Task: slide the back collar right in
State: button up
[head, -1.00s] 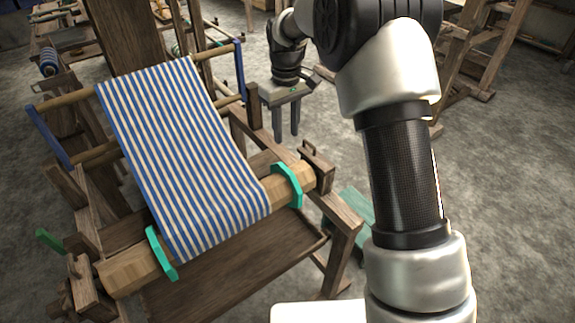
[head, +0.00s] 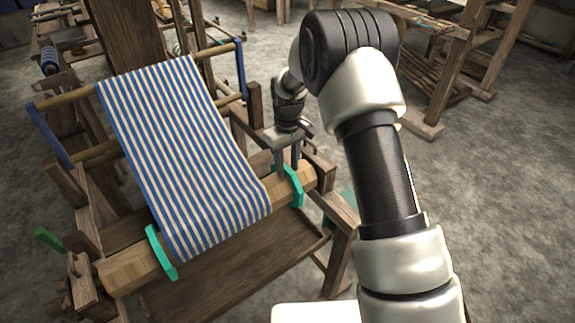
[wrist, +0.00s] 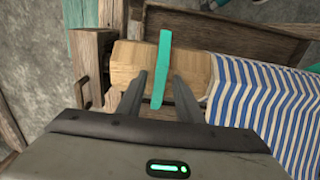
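The back collar (head: 297,190) is a teal ring around the far end of the pale wooden beam (head: 130,268). It also shows in the wrist view (wrist: 162,62) as an upright band, with bare wood between it and the striped cloth (wrist: 262,100). My gripper (head: 287,174) is above the beam at this collar. In the wrist view its fingers (wrist: 158,76) are open, one on each side of the collar, with visible gaps. The other teal collar (head: 160,252) is at the cloth's near edge. The blue-and-white cloth (head: 185,150) lies between the collars.
A wooden post (wrist: 90,65) of the loom frame stands beside the beam end. The frame's side rail (head: 335,212) runs close to the right of the collar. The stone floor (head: 500,200) to the right is open.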

grip_shut()
jog(key=s+a, duration=0.1)
jog(key=a, duration=0.1)
jog(key=s+a, duration=0.2)
jog(key=a, duration=0.1)
jog(key=shift+s+a+b, duration=0.3)
jog(key=shift+s+a, duration=0.05)
jog(key=shift+s, duration=0.05)
grip_release()
jog(key=shift+a, duration=0.1)
jog(key=shift+r, duration=0.1)
